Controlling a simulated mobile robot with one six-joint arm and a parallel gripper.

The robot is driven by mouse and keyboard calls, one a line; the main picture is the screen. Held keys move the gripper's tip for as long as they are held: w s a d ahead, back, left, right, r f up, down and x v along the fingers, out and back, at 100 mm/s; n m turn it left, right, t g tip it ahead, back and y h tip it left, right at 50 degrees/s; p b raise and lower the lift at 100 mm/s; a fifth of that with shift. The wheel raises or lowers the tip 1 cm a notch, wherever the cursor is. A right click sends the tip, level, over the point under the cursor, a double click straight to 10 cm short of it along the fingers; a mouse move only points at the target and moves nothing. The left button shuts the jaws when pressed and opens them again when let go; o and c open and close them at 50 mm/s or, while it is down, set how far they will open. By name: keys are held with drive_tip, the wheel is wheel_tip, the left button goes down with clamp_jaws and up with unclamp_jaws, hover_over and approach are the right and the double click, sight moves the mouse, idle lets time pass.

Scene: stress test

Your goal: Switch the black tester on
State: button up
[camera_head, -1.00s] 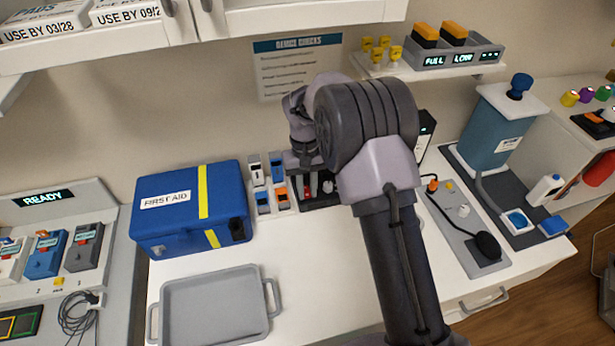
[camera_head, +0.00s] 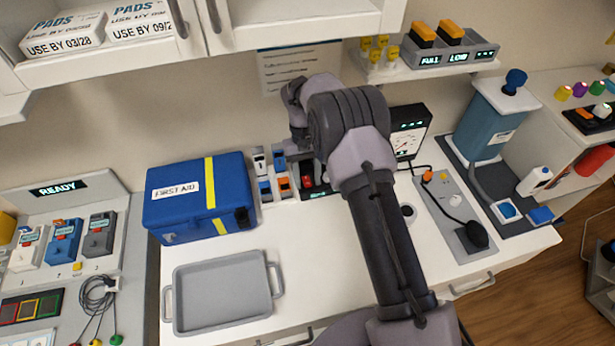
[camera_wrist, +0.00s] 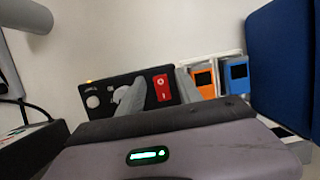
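A low black unit (camera_head: 318,188) with a red rocker switch (camera_head: 308,181) stands against the back wall, partly hidden by my arm. In the wrist view the unit (camera_wrist: 110,92) shows the rocker (camera_wrist: 162,88) with white marks, a round white knob and a small amber light. My gripper (camera_wrist: 158,85) is open, with its grey fingers either side of the rocker; contact is unclear. In the head view my gripper is hidden behind my wrist. A black meter with a dial (camera_head: 407,135) stands upright to the right. I cannot tell which black device is the tester.
Small units with orange and blue fronts (camera_head: 273,185) stand just left of the black unit, beside a blue first aid box (camera_head: 180,210). A grey tray (camera_head: 275,278) is in front. A cabled grey plate (camera_head: 445,200) lies right. White cupboards (camera_head: 290,20) hang above.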

sight(306, 178)
drive_tip(key=p+v, duration=0.1)
drive_tip(key=v, duration=0.6)
drive_tip(key=shift+w+r+p, duration=0.1)
drive_tip(key=shift+r+p, duration=0.15)
drive_tip(key=shift+p, duration=0.15)
